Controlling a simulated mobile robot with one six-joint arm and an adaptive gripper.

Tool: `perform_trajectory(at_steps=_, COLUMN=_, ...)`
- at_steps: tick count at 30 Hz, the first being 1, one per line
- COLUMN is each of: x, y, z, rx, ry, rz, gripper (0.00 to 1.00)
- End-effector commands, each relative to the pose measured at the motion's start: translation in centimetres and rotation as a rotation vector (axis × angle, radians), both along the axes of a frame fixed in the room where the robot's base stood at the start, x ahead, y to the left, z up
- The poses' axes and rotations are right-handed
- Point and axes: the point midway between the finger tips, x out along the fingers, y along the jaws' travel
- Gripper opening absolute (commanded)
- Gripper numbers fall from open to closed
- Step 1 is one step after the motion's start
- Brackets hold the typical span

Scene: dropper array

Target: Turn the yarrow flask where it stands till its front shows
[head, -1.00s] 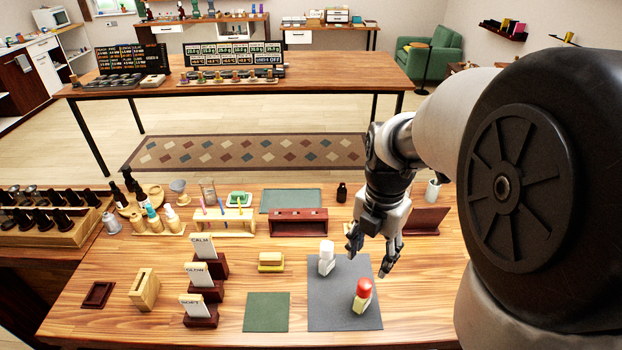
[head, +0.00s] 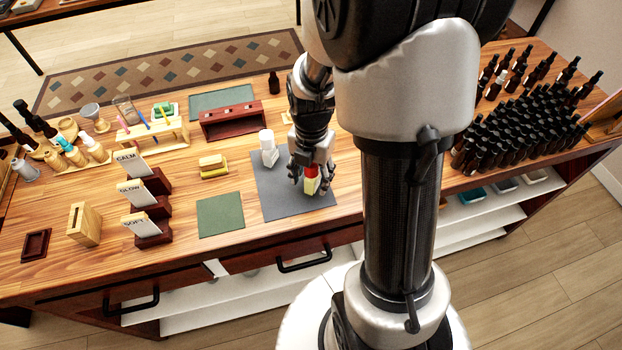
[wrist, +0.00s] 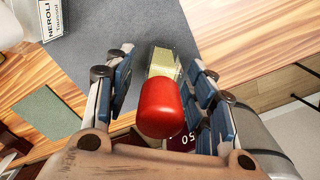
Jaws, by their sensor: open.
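A flask with a red cap and a pale yellow body (head: 312,186) stands on the dark grey mat (head: 268,200). In the wrist view its red cap (wrist: 162,107) is close below the camera, and part of a dark red label with "50" shows beside it. The name on that label cannot be read. My gripper (head: 311,175) is open, with its fingers on either side of the flask; in the wrist view, a gap shows at the left of the cap. A white flask (head: 268,148) on the same mat reads "NEROLI" in the wrist view (wrist: 52,18).
A green mat (head: 221,214) lies left of the grey one. A yellow block (head: 213,166), card holders marked CALM, GLOW and SOFT (head: 137,193), and a dark red rack (head: 226,121) stand farther left and behind. Many dark bottles (head: 510,130) crowd the right side.

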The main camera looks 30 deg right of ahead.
Motion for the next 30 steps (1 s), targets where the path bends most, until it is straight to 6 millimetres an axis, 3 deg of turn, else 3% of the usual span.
perform_trajectory(at_steps=12, x=-0.01, y=0.0, z=-0.88, rx=0.0, ry=0.0, rz=0.0, gripper=0.5)
perform_trajectory(at_steps=30, x=-0.01, y=0.0, z=-0.86, rx=0.0, ry=0.0, rz=0.0, gripper=0.11)
